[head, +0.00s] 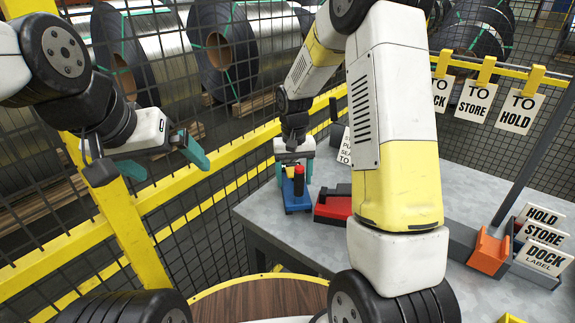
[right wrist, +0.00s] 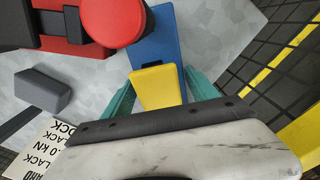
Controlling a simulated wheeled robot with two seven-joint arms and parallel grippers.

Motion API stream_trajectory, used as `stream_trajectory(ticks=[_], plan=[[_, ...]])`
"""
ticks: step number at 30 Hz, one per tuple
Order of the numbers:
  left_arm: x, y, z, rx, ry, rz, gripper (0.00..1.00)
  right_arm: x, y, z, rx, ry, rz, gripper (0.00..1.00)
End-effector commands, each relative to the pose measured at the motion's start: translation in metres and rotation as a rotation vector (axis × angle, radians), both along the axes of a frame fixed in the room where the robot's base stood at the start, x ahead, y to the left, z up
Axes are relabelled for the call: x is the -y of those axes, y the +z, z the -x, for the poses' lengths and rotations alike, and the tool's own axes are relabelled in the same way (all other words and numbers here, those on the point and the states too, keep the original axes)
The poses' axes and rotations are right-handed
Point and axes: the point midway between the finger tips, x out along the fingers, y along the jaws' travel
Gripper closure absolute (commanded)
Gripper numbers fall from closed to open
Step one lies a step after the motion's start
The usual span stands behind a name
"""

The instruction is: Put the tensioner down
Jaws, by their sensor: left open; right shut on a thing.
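The tensioner, a blue tool with a yellow grip, is at the table's left part in the head view (head: 298,203). In the right wrist view its blue body (right wrist: 153,40) extends beyond the yellow grip (right wrist: 158,86). My right gripper (head: 294,165) points down from above and is shut on the yellow grip, its teal fingers on either side in the wrist view (right wrist: 160,90). A red knob (head: 299,173) shows at the tool in front of the gripper. I cannot tell whether the blue base touches the table. My left gripper (head: 150,165) is open and empty, off the table's left side.
A red and black tool (head: 333,205) lies on the grey table (head: 266,213) just right of the tensioner. An orange block (head: 489,252) and label signs (head: 545,238) stand at the right. A yellow-framed mesh fence (head: 190,197) runs behind; steel coils (head: 222,50) are beyond.

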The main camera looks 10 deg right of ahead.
Motion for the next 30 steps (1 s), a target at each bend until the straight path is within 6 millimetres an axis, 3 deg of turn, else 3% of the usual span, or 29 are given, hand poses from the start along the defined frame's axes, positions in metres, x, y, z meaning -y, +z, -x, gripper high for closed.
stream_trajectory(ticks=[21,22,25,30], plan=[[0.0000,0.0000,0.0000,0.000,0.000,0.000,0.00,-0.0003,-0.0043,-0.0011,0.003,0.000,-0.001,1.00],[0.0000,0.0000,0.0000,0.000,0.000,0.000,0.00,-0.0003,-0.0042,-0.0012,0.004,0.000,-0.001,0.28],[0.0000,0.0000,0.0000,0.000,0.000,0.000,0.00,-0.0003,-0.0043,-0.0010,0.003,0.000,-0.001,0.08],[0.0000,0.0000,0.0000,0.000,0.000,0.000,0.00,-0.0002,-0.0048,-0.0005,0.001,0.000,0.000,0.07]])
